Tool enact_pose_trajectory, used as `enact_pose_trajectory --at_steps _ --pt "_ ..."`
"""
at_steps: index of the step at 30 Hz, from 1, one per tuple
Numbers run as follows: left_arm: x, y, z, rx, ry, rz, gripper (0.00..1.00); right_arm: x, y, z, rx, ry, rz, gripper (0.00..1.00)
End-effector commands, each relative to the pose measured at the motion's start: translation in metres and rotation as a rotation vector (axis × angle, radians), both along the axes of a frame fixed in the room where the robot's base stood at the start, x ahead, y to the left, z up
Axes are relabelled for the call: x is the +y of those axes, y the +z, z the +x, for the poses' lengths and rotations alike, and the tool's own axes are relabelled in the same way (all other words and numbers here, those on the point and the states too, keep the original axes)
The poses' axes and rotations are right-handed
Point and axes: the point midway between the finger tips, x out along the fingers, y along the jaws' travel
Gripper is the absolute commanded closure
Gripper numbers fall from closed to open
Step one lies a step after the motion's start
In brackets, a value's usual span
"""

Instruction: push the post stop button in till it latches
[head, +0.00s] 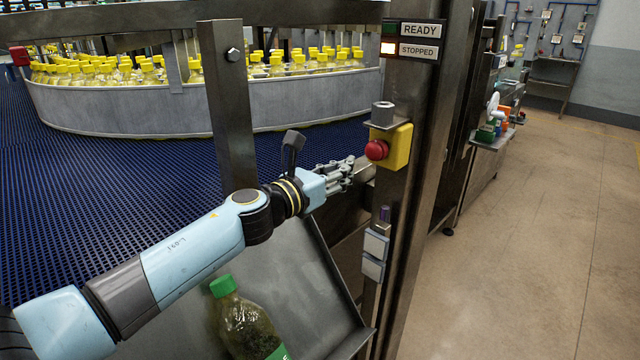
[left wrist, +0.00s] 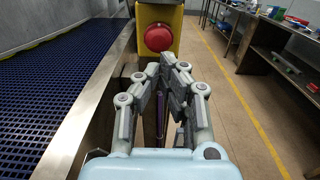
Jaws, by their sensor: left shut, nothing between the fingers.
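The red stop button (head: 376,150) sits on a yellow box (head: 398,148) fixed to the dark metal post (head: 412,90). My left gripper (head: 362,166) is shut and empty, just below and left of the button in the head view. In the left wrist view the button (left wrist: 158,38) shows above my fingertips, and the yellow box (left wrist: 172,14) is partly cut off by the top edge. I cannot tell whether the fingers touch the box. The STOPPED lamp (head: 389,48) is lit and the READY lamp (head: 389,30) is dark. My right gripper is not in view.
A blue mesh conveyor (head: 90,180) and a curved guide with yellow-capped bottles lie behind. A green-capped bottle (head: 245,325) lies below my arm. Grey boxes (head: 375,245) are on the post below the button. The floor at right is clear.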

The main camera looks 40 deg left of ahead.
Motion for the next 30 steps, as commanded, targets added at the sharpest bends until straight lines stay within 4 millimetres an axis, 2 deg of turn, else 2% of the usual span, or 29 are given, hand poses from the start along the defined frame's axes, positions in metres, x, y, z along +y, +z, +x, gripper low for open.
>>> enact_pose_trajectory --at_steps 3,7,11,19,30 --pt "0.003 -0.002 -0.023 0.002 -0.002 0.002 1.00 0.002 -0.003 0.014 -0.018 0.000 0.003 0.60" --pt "0.006 -0.003 -0.043 0.002 -0.003 0.002 1.00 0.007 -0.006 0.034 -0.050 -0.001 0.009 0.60" --pt "0.008 -0.002 -0.055 0.002 -0.001 0.002 1.00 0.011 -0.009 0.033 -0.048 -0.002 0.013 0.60" --pt "0.008 -0.001 -0.059 0.001 -0.001 -0.001 1.00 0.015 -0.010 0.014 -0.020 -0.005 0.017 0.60" --pt "0.008 0.000 -0.059 0.001 -0.001 -0.001 1.00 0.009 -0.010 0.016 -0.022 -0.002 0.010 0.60"
